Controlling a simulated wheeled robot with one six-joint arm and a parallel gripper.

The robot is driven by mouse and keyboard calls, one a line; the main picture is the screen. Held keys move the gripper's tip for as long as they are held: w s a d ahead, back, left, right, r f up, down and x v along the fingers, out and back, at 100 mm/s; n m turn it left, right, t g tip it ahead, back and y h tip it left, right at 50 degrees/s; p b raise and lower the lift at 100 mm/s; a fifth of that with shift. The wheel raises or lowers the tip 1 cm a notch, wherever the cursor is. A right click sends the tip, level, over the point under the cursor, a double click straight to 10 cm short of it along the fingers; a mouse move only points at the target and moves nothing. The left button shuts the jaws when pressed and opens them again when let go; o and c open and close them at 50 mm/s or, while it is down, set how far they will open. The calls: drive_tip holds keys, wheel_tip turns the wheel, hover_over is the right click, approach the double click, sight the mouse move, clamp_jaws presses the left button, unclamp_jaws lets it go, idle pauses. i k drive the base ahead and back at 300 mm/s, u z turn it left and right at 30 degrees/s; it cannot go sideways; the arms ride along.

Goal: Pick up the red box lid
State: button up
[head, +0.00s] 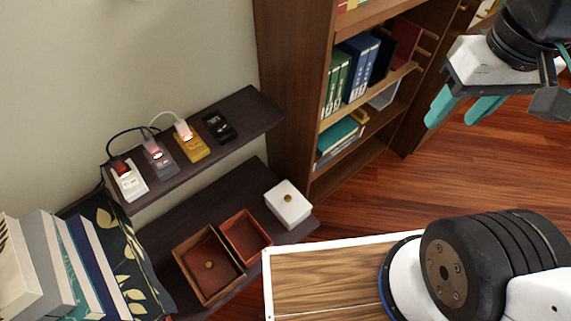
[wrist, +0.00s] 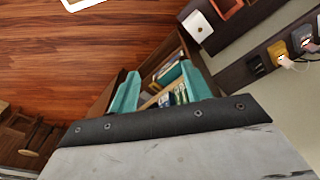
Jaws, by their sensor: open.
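Two reddish-brown square pieces lie side by side on the lower dark shelf in the head view. The larger one (head: 190,284) has raised sides and a round gold knob in its middle, which suggests the red box lid, seated in or on a box; I cannot tell which. The smaller one (head: 246,237) looks like an open, empty tray or box. Part of a red piece shows at the top of the wrist view (wrist: 226,8). My gripper (head: 455,117) is open and empty at the upper right, in front of the bookcase, far from the red pieces; its teal fingers frame the wrist view (wrist: 160,72).
A white box (head: 288,208) with a gold knob stands right of the red pieces. The upper shelf (head: 255,108) above holds several small devices with cables. Books (head: 60,265) stand at the left. A tall bookcase (head: 290,100) rises at the back. Open floor (head: 480,165) lies right.

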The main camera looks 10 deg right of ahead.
sight(212, 269)
drive_tip(key=u, duration=1.55)
